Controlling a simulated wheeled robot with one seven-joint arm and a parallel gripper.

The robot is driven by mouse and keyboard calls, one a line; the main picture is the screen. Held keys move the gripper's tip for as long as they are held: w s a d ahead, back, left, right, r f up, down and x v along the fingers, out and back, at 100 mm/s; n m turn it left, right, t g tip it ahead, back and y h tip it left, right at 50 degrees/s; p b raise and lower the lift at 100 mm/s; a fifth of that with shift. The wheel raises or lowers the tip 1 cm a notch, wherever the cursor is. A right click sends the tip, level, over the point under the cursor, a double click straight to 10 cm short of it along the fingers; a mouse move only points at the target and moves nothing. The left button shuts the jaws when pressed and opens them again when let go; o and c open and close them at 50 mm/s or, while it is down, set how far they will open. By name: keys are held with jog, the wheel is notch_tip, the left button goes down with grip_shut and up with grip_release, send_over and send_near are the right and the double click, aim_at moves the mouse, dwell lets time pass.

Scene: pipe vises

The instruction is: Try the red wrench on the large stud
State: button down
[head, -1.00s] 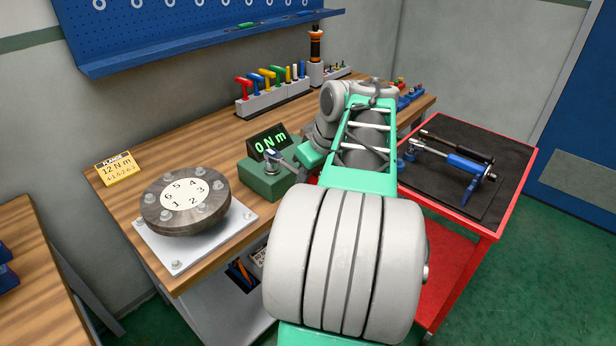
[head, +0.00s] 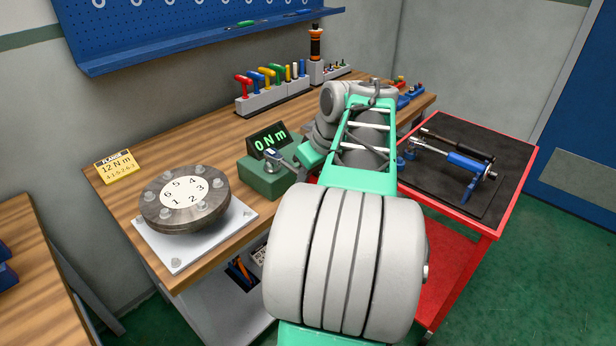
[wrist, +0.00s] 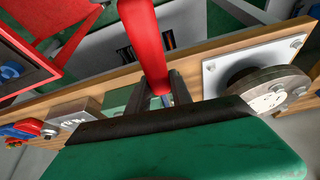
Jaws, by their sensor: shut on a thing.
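A long red handle (wrist: 146,45), which fits the red wrench, runs from the top of the wrist view down to between the dark fingers of my gripper (wrist: 155,95). My gripper is shut on it. The wrench's far end is hidden in that view. A small metal piece (head: 271,155) shows on top of the block. I cannot tell whether the wrench touches a stud there.
A round flange (head: 160,217) with numbered bolts stands on a white plate to the left, beside a yellow card (head: 117,167). A tool rack (head: 275,97) with coloured handles stands behind. A red cart (head: 520,170) with a blue-handled tool (head: 465,162) is at right.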

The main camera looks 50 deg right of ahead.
jog(key=shift+f, duration=0.15)
dwell(0.3)
jog(key=shift+a, duration=0.15)
jog(key=shift+a+m+b, duration=0.3)
jog(key=shift+m+b, duration=0.05)
jog(key=shift+m, duration=0.05)
jog(key=shift+a+f, duration=0.1)
jog(key=shift+a, duration=0.1)
jog(key=shift+a+m+b, duration=0.25)
jog(key=shift+m+b, duration=0.05)
jog(key=shift+w, duration=0.1)
